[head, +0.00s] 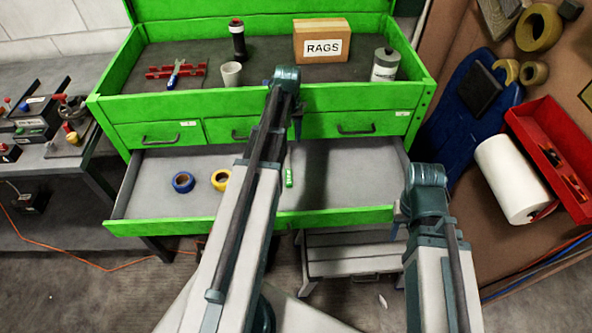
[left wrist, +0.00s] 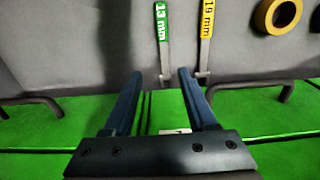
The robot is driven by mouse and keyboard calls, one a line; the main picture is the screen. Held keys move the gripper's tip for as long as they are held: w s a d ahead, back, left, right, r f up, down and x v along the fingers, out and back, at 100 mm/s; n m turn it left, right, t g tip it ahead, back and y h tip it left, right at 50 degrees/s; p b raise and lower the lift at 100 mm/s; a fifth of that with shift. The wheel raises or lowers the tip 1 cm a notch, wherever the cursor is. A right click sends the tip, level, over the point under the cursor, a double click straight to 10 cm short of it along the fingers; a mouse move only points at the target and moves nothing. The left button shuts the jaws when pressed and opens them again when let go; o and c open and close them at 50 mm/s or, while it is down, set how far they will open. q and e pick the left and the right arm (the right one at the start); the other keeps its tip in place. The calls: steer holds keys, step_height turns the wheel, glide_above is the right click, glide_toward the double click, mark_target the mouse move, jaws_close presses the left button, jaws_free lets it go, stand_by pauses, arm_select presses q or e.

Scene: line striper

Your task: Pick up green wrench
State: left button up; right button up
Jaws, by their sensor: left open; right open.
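The green wrench, labelled 13 mm, lies in the open drawer. In the head view its green part (head: 289,177) shows just right of my left arm. In the left wrist view its green handle (left wrist: 162,22) is at the top, with a grey shank running down. My left gripper (left wrist: 157,72) is open and empty, and the shank's lower end appears between its fingertips, apart from them. In the head view my left gripper (head: 297,122) hangs by the cabinet's drawer fronts, above the open drawer. My right gripper (head: 398,220) is open at the drawer's right front, partly hidden.
A yellow wrench (left wrist: 206,20) marked 19 mm lies beside the green one. Yellow tape (head: 221,180) and blue tape (head: 183,182) lie in the drawer (head: 145,185). The cabinet top holds a RAGS box (head: 322,40), cup, cans and pliers. The drawer's right part is clear.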

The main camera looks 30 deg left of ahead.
arm_select(q)
steer(key=b, duration=0.9)
glide_above(288, 167)
steer(key=f, duration=0.8)
steer(key=shift+w+d+f, duration=0.25)
steer(key=shift+w+f, duration=0.05)
steer(key=shift+f, duration=0.05)
steer(key=shift+p, duration=0.35)
steer(key=f+b, duration=0.5)
steer(key=shift+s+a+f, duration=0.1)
steer(key=shift+s+a, duration=0.1)
steer(key=shift+s, duration=0.15)
jaws_close()
